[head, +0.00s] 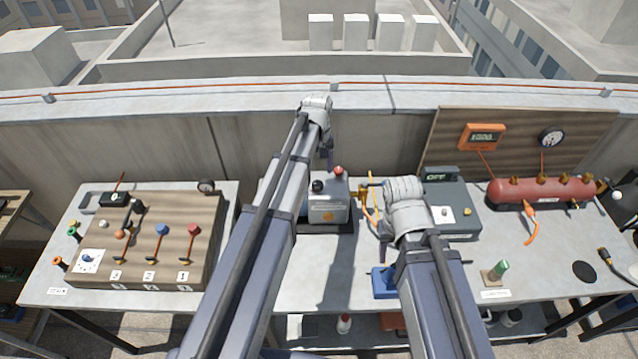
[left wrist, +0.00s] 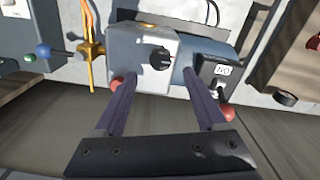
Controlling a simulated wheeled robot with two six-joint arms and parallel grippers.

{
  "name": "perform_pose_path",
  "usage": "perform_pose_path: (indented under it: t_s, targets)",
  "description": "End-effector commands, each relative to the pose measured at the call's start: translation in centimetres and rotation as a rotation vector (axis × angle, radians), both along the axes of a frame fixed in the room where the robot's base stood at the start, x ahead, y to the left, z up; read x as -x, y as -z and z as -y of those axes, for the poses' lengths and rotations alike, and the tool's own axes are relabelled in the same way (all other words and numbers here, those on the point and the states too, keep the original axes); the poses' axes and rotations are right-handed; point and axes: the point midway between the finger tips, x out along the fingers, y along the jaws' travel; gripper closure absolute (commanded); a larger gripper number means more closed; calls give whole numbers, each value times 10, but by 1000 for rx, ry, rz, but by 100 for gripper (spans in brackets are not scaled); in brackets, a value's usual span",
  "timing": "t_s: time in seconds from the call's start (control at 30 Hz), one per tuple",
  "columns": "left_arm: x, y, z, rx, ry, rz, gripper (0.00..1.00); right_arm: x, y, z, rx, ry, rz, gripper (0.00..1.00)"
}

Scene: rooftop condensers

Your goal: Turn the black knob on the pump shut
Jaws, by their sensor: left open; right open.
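The pump (head: 335,212) is a grey box on a dark base on the bench. Its black knob (head: 318,186) is on top, beside a red knob (head: 338,170). My left gripper (head: 328,155) points down from beyond the pump. In the left wrist view, the black knob (left wrist: 160,59) sits on the pale pump housing (left wrist: 140,78). My left gripper there (left wrist: 158,74) is open, its fingers reaching toward either side of the knob with nothing between them. Contact with the knob cannot be told. My right gripper (head: 386,228) is open, low over the bench right of the pump, mostly hidden by its wrist.
A brass fitting with a yellow-orange hose (left wrist: 90,48) stands beside the pump. A wooden lever panel (head: 140,240) is at left. A grey display box (head: 455,205) and red manifold (head: 540,192) are at right. A blue block (head: 384,283) lies near my right arm.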

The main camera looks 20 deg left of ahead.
Motion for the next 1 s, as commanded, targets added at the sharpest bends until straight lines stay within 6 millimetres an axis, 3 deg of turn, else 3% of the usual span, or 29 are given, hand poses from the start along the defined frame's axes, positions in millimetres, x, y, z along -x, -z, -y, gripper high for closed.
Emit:
perform_pose_path:
  t_s: [0.03, 0.4, 0.83, 1.0]
  targets:
    - [0, 11, 0, 0, 1, 0, 26, 0, 11, 0, 0, -1, 0, 50]
    - [0, 56, 0, 0, 1, 0, 26, 0, 56, 0, 2, -9, 0, 50]
    - [0, 62, 0, 0, 1, 0, 26, 0, 62, 0, 2, -8, 0, 50]
    - [0, 62, 0, 0, 1, 0, 46, 0, 62, 0, 2, -8, 0, 50]
